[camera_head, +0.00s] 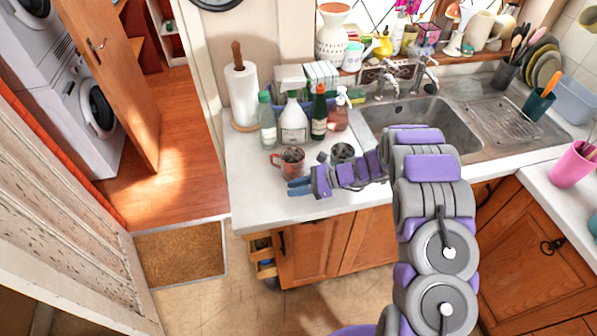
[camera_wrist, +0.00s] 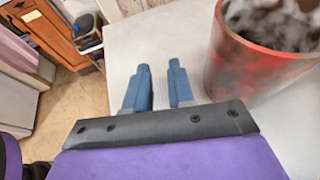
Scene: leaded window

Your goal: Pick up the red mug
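The red mug (camera_head: 290,162) stands upright near the front left corner of the white counter, with something dark and mottled showing inside it. Whether a finger touches the mug cannot be told.
A dark mug (camera_head: 342,153) stands right of the red one. Bottles (camera_head: 293,122) and a paper towel roll (camera_head: 241,95) stand behind. The sink (camera_head: 425,122) is to the right. The counter (camera_head: 255,200) is bare at its front left corner.

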